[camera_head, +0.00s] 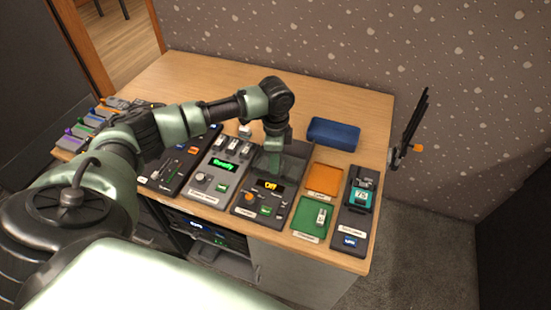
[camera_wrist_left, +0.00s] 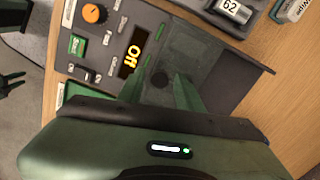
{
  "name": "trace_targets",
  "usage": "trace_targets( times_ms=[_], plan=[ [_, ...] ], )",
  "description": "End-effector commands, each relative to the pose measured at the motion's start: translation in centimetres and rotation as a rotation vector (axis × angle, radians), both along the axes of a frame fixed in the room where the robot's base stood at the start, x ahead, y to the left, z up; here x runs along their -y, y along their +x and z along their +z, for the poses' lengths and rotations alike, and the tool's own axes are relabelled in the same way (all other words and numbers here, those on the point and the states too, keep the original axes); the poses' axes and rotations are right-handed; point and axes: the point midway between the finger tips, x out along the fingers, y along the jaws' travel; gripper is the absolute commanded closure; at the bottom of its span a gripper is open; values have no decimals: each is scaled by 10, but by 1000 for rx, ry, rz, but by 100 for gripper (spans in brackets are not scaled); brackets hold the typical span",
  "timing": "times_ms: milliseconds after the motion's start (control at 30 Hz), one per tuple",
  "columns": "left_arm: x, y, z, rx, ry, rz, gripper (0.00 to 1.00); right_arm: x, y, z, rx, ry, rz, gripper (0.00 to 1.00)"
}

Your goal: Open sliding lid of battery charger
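The battery charger (camera_head: 263,192) is a dark grey box on the table, with an orange knob, a green button and a display reading "Off". Its lid (camera_wrist_left: 195,50) looks like a dark, see-through panel over the far part of the charger; my gripper and arm partly hide it. My left gripper (camera_wrist_left: 162,82) is over the lid, its two green fingers apart. A small dark round spot shows between the fingertips in the left wrist view; I cannot tell whether the fingers touch it. In the head view my left gripper (camera_head: 272,158) points down at the lid. My right gripper does not show.
Left of the charger is a panel (camera_head: 209,177) reading "Ready". To the right are an orange tray (camera_head: 323,180), a green tray (camera_head: 307,218) and another dark device (camera_head: 355,213). A blue case (camera_head: 333,134) lies behind. Bare wood is free at the back.

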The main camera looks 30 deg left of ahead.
Motion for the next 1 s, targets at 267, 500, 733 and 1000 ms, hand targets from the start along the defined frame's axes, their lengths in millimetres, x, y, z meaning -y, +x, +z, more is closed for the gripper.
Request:
trace_targets(
  times_ms=[267,500,733,1000],
  plan=[
    [0,0,0,0,0,0,100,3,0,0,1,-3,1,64],
    [0,0,0,-1,0,0,100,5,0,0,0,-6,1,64],
    [0,0,0,-1,0,1,100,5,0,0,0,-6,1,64],
    [0,0,0,0,0,0,100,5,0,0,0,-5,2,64]
  ],
)
